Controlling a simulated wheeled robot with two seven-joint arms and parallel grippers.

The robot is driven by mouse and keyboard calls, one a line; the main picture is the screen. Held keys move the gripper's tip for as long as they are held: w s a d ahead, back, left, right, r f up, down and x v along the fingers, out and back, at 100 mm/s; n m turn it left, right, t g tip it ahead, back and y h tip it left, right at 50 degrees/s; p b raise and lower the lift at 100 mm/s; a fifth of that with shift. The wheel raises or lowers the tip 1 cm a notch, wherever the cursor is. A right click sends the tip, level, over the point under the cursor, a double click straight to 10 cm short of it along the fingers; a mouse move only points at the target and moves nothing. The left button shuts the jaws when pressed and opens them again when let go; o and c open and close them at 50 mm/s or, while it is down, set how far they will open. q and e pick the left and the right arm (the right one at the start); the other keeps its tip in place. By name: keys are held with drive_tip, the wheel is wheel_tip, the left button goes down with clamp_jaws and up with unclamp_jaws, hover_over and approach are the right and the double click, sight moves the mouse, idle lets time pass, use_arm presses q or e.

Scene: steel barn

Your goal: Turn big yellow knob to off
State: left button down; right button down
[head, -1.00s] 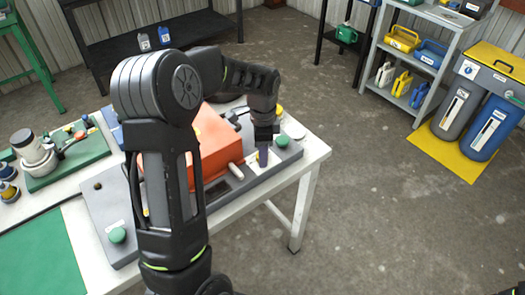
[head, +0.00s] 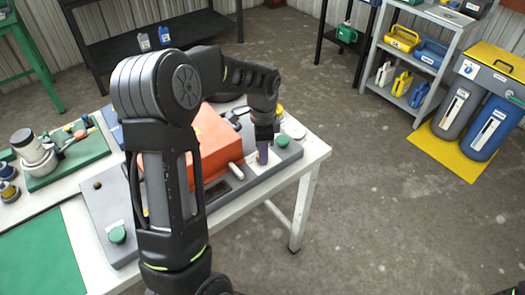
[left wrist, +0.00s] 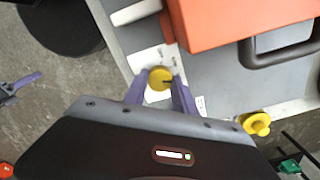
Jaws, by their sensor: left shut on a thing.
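In the left wrist view, a round yellow knob (left wrist: 160,78) with a dark line across its face sits on a white plate on a grey panel (left wrist: 216,80). My left gripper (left wrist: 159,84) has its two purple fingers on either side of this knob, shut on it. In the head view, my left gripper (head: 263,156) points down at the right end of the grey panel (head: 98,205), and its hand hides the knob. A second yellow knob (left wrist: 256,123) stands farther right in the wrist view. A purple finger, seemingly of my right gripper (left wrist: 22,82), shows at the left edge; its opening is unclear.
An orange box (head: 216,140) with a dark handle (left wrist: 283,52) stands on the panel close to my left gripper. Green knobs (head: 117,235) sit on the panel. The panel lies on a white table (head: 310,152).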

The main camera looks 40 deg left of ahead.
use_arm(q)
drive_tip(key=n+b, duration=0.1)
drive_tip(key=n, duration=0.3)
drive_tip(key=shift+n, duration=0.3)
drive_tip(key=n, duration=0.4)
drive_tip(key=shift+n+b, duration=0.3)
drive_tip(key=shift+b, duration=0.05)
drive_tip(key=n, duration=0.4)
drive_tip(key=shift+n, duration=2.2)
drive_tip(key=c, duration=1)
unclamp_jaws()
